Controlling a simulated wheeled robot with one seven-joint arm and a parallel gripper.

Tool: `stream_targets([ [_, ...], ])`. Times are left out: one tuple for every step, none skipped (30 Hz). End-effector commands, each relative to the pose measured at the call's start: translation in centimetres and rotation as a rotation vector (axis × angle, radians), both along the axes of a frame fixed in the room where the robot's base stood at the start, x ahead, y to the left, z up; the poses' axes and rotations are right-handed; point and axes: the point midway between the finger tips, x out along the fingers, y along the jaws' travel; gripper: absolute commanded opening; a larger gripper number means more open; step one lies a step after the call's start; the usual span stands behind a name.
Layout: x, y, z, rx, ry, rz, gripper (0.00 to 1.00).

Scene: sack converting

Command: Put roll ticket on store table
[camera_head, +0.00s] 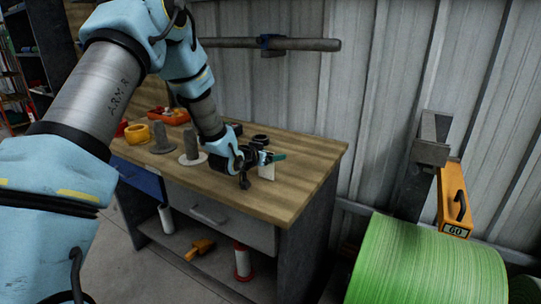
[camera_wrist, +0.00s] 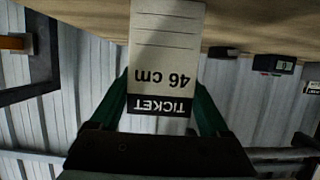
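The white roll ticket (camera_wrist: 166,60) reads "TICKET 46 cm" and appears upside down in the wrist view. My gripper (camera_wrist: 164,108) has a green finger at each side edge of it and is shut on it. In the head view the ticket (camera_head: 267,171) is upright under my gripper (camera_head: 272,158), over the right part of the wooden table (camera_head: 290,195). I cannot tell if its lower edge touches the tabletop. The table stands against the corrugated wall.
A small display device (camera_wrist: 274,64) shows in the wrist view. A large green roll (camera_head: 428,265) and an orange box (camera_head: 453,198) are right. The front right tabletop is clear.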

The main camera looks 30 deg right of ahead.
Motion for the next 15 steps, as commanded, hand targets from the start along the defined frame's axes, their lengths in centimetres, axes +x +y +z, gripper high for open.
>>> stream_targets([
  [0.0,0.0,0.04,0.0,0.0,0.0,0.87],
  [0.0,0.0,0.04,0.0,0.0,0.0,0.9],
  [0.0,0.0,0.04,0.0,0.0,0.0,0.94],
  [0.0,0.0,0.05,0.0,0.0,0.0,0.98],
  [0.0,0.0,0.05,0.0,0.0,0.0,1.0],
  [0.0,0.0,0.05,0.0,0.0,0.0,1.0],
  [0.0,0.0,0.05,0.0,0.0,0.0,1.0],
  [0.0,0.0,0.05,0.0,0.0,0.0,1.0],
  [0.0,0.0,0.05,0.0,0.0,0.0,1.0],
  [0.0,0.0,0.05,0.0,0.0,0.0,1.0],
  [0.0,0.0,0.07,0.0,0.0,0.0,1.0],
  [0.0,0.0,0.15,0.0,0.0,0.0,1.0],
  [0.0,0.0,0.24,0.0,0.0,0.0,1.0],
  [0.0,0.0,0.39,0.0,0.0,0.0,1.0],
  [0.0,0.0,0.68,0.0,0.0,0.0,1.0],
])
